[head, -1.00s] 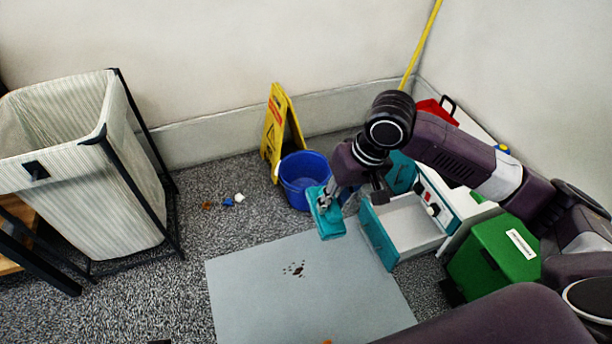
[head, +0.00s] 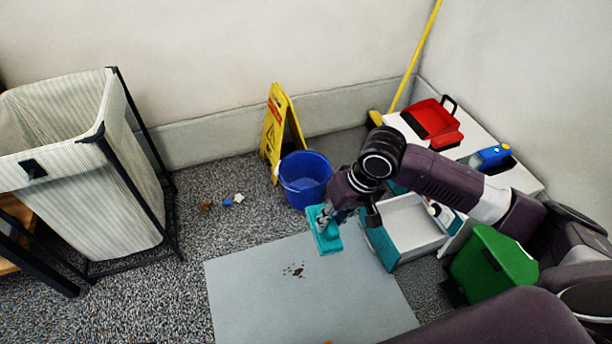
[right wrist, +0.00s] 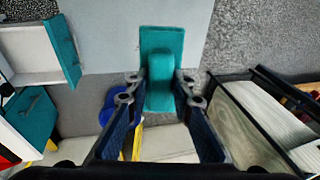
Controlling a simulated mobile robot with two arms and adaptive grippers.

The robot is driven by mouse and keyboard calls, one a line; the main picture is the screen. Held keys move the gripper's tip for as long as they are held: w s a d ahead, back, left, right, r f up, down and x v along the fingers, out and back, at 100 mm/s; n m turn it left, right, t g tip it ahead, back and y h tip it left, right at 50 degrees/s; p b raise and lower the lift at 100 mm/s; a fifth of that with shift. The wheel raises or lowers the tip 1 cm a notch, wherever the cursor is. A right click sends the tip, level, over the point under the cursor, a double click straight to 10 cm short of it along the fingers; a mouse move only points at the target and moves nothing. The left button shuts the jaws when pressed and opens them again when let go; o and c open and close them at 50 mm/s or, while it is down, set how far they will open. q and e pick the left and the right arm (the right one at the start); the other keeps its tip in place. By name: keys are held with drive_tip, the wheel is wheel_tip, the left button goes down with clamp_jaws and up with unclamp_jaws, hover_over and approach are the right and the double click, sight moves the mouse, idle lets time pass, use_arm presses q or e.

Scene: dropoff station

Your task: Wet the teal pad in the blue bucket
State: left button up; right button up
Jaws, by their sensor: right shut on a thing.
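The teal pad (head: 325,232) is held by my right gripper (head: 328,212), low over the floor near the grey mat's back edge. In the right wrist view the pad (right wrist: 162,45) has a raised block, and the fingers of my right gripper (right wrist: 158,100) are on both sides of that block. The blue bucket (head: 305,185) stands on the floor behind and slightly left of the pad, apart from it. A part of the bucket (right wrist: 110,105) shows behind the fingers in the right wrist view. My left gripper is not in view.
A yellow floor sign (head: 275,125) stands left of the bucket. A grey mat (head: 240,285) with dark spots lies in front. An open drawer (head: 415,228) and a green bin (head: 490,265) are at right. Small scraps (head: 228,202) lie left. A hamper (head: 80,180) stands far left.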

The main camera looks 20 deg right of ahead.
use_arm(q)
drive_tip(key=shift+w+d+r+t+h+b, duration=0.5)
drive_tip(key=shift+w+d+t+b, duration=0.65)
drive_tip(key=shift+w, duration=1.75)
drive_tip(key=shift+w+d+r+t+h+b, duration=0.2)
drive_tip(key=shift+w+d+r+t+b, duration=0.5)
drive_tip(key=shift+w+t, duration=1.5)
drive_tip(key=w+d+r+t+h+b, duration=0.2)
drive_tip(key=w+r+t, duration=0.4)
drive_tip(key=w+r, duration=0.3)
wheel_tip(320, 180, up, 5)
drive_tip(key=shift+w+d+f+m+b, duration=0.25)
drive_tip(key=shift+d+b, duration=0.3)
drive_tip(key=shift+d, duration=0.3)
use_arm(e)
wheel_tip(320, 180, down, 25)
drive_tip(key=shift+r, duration=0.2)
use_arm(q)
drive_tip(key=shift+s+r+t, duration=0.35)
